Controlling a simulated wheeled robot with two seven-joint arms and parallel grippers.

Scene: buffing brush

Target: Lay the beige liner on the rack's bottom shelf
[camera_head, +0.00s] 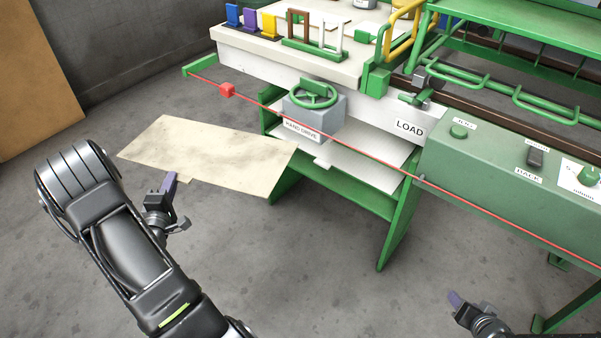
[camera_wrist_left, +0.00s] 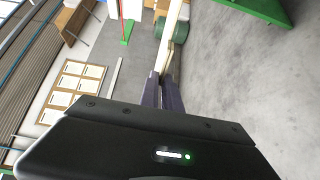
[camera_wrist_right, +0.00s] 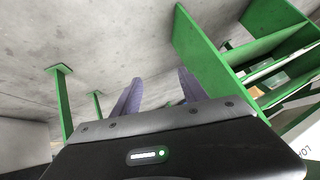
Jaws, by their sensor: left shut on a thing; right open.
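The beige liner (camera_head: 215,152) is a thin flat sheet, held out in the air left of the green rack (camera_head: 392,228). My left gripper (camera_head: 171,184) is shut on the liner's near edge, by a small tab. In the left wrist view the liner (camera_wrist_left: 173,32) shows nearly edge-on beyond the closed fingers (camera_wrist_left: 161,92). Its right corner is close to the rack's left leg in the head view; I cannot tell whether they touch. The rack's lower green shelf (camera_head: 345,190) shows bare at its front. My right gripper (camera_head: 467,304) is open and empty at the lower right; its parted fingers (camera_wrist_right: 156,92) show in the right wrist view.
A pale sheet (camera_head: 372,168) lies on the shelf above. A grey box with a green handwheel (camera_head: 315,96) juts out above. A green control box (camera_head: 500,165) stands right. Floor in front is clear.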

